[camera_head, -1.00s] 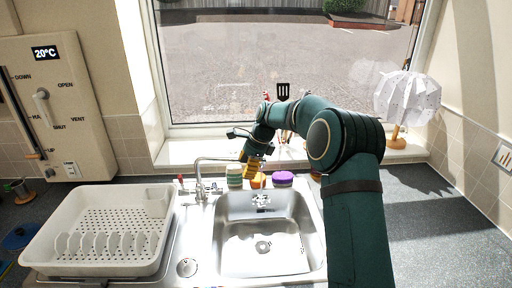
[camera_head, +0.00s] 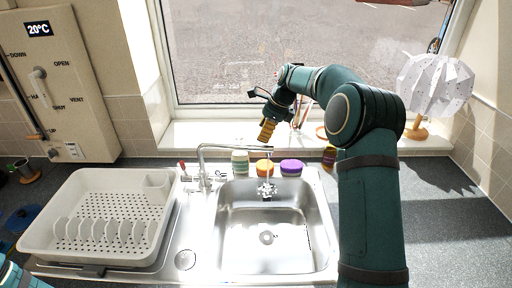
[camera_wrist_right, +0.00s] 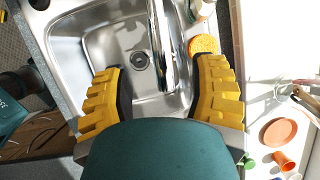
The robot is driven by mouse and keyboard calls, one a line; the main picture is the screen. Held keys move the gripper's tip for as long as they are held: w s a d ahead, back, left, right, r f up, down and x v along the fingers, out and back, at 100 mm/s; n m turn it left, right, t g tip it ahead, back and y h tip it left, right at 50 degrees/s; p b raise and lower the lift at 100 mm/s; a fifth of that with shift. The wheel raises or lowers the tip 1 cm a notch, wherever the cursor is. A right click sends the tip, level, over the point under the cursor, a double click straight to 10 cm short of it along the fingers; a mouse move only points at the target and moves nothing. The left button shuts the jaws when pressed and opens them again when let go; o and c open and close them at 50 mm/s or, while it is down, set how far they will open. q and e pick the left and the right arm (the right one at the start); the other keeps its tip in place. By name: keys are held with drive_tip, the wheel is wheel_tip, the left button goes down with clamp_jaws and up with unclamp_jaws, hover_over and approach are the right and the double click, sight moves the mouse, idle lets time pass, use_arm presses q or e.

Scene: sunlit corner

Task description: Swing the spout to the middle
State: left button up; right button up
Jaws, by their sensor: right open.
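The chrome tap (camera_head: 203,178) stands behind the sink's left part. Its spout (camera_head: 232,147) reaches right over the sink's back edge. In the right wrist view the spout (camera_wrist_right: 160,40) runs down between the open fingers of my right gripper (camera_wrist_right: 160,92), closer to the right finger. I cannot tell whether that finger touches it. The steel sink (camera_head: 233,238) lies below; its drain also shows in the wrist view. My left gripper is out of view.
A white dish rack (camera_head: 45,238) stands left of the sink. A white lamp (camera_head: 435,85) stands right on the sill. The right worktop is largely clear.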

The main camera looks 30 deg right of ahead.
sight(257, 145)
drive_tip(key=x, duration=0.7)
drive_tip(key=shift+f, duration=0.1)
drive_tip(key=shift+o, duration=0.2)
clamp_jaws()
